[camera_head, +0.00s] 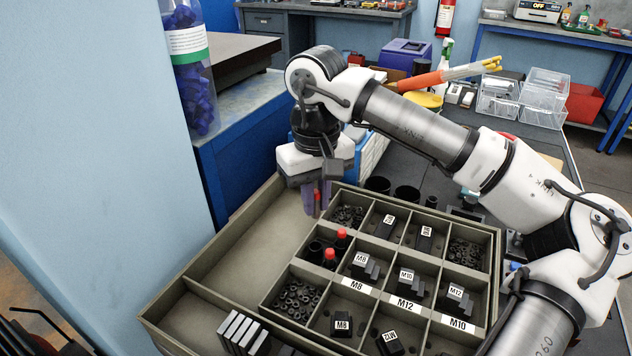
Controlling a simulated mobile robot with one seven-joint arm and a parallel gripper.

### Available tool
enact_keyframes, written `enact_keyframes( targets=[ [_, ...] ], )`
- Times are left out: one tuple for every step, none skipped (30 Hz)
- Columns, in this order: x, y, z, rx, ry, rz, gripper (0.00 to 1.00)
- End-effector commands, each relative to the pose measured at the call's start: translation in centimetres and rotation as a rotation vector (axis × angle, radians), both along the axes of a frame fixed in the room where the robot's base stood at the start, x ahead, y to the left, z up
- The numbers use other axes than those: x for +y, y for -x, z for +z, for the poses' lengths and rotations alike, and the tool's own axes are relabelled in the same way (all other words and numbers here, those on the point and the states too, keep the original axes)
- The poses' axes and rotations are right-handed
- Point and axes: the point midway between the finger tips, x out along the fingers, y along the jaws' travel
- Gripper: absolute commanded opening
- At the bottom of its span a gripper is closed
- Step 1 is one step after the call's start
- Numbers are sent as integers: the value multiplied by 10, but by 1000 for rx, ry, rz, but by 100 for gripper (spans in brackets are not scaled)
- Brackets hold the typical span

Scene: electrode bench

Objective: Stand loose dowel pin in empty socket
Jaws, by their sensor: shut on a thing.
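My gripper (316,205) points down over the left rear of the grey divided tray (247,239). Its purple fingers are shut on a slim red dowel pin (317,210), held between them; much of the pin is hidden. Below and to the right, one compartment holds two red-topped pins (341,240) (329,257) standing in dark holders. A dark round socket (315,249) beside them shows no red top and looks empty. The held pin is apart from it, higher and behind in the picture.
Neighbouring compartments hold nuts (297,300) and labelled black blocks (364,265). Dark cups (407,195) stand behind the tray. The tray's long left section is mostly bare. A blue-edged bench and wall flank the left.

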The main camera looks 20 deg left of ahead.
Motion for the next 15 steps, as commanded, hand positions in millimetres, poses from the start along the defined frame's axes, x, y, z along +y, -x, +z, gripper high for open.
enact_keyframes(
  targets=[
    [0,0,-2,0,0,2,0],
    [0,0,-3,0,0,2,0],
    [0,0,-4,0,0,2,0],
    [0,0,-6,0,0,1,0],
    [0,0,-7,0,0,1,0],
    [0,0,-10,0,0,1,0],
    [0,0,-12,1,1,0,0],
    [0,0,-14,1,1,0,0],
    [0,0,-17,1,1,0,0],
    [0,0,-19,1,1,0,0],
    [0,0,-22,1,1,0,0],
    [0,0,-25,1,1,0,0],
    [0,0,-27,1,1,0,0],
    [0,0,-30,1,1,0,0],
    [0,0,-33,1,1,0,0]
  ],
)
